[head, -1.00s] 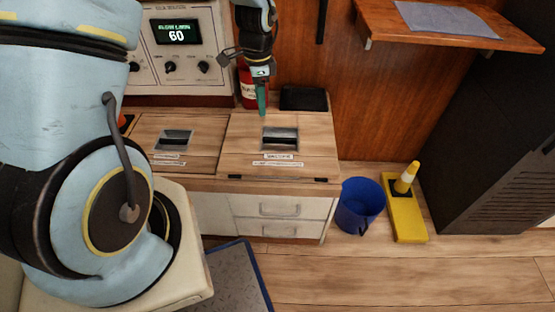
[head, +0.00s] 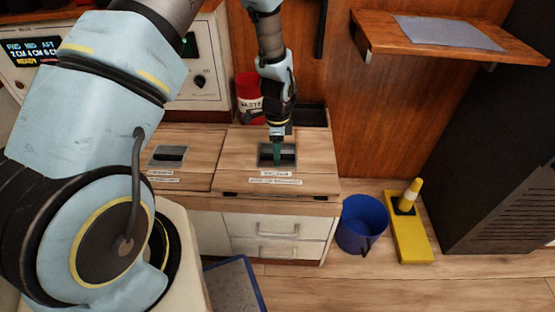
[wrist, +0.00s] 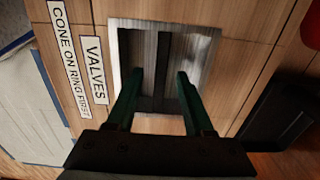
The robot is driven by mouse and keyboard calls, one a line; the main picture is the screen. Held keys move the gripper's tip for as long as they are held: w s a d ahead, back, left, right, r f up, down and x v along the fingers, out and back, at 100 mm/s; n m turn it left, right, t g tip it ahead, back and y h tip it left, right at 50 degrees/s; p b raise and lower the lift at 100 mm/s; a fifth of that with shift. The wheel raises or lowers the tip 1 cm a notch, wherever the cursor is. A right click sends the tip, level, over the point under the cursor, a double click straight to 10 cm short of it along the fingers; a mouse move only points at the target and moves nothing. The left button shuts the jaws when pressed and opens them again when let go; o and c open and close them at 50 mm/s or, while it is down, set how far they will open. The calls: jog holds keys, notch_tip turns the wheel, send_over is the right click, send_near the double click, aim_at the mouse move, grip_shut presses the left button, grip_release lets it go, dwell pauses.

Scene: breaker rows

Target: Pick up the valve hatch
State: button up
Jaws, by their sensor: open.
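The valve hatch (head: 236,168) is the right one of two wooden lids on the low cabinet, lying closed and flat. Its "VALVES" label (wrist: 95,75) shows in the wrist view. A square metal recess with a dark bar handle (wrist: 163,60) is set in the lid. My gripper (head: 277,161) is over this recess, pointing down. In the wrist view my gripper (wrist: 155,85) is open, with one green finger on each side of the bar as seen from above. I cannot tell whether the fingertips touch anything or how deep they reach.
A second hatch (head: 195,150) lies to the left. A red canister (head: 247,95) and a dark tray (head: 312,116) stand behind. A blue bucket (head: 362,225) and a yellow floor piece (head: 410,238) are at the right. A wooden shelf (head: 450,45) juts out above right.

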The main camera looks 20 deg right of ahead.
jog(key=shift+f, duration=0.7)
grip_shut()
jog(key=shift+w+r, duration=0.1)
dwell(0.8)
